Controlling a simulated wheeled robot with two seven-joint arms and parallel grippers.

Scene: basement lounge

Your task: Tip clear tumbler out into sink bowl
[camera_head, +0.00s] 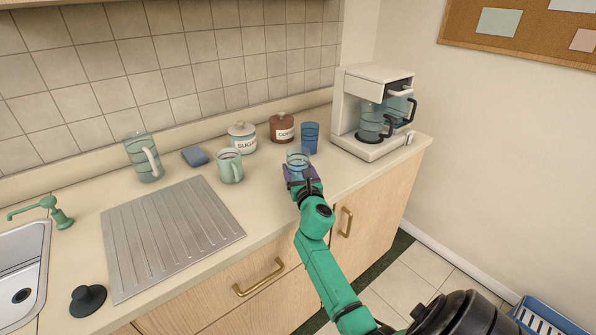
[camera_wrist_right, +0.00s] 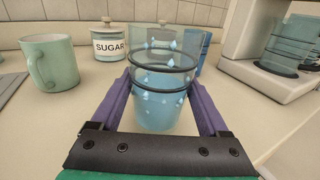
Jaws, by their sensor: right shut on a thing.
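The clear tumbler (camera_head: 298,158) is see-through with a bluish tint and is upright near the counter's middle. In the wrist view the tumbler (camera_wrist_right: 160,105) shows dark rings and pale blue diamond-shaped marks. My right gripper (camera_head: 299,172) is shut on it, with purple fingers on either side of the glass (camera_wrist_right: 160,92). I cannot tell whether its base touches the counter. The sink bowl (camera_head: 22,262) is at the far left, cut by the picture edge, with a dark drain. My left gripper is not in view.
A ribbed drainboard (camera_head: 172,235) lies between the sink and my right arm. A green mug (camera_head: 229,167), sugar jar (camera_head: 242,138), coffee jar (camera_head: 282,129), blue glass (camera_head: 310,138) and pitcher (camera_head: 140,158) stand behind. A coffee maker (camera_head: 373,105) is right; a black stopper (camera_head: 87,299) is by the sink.

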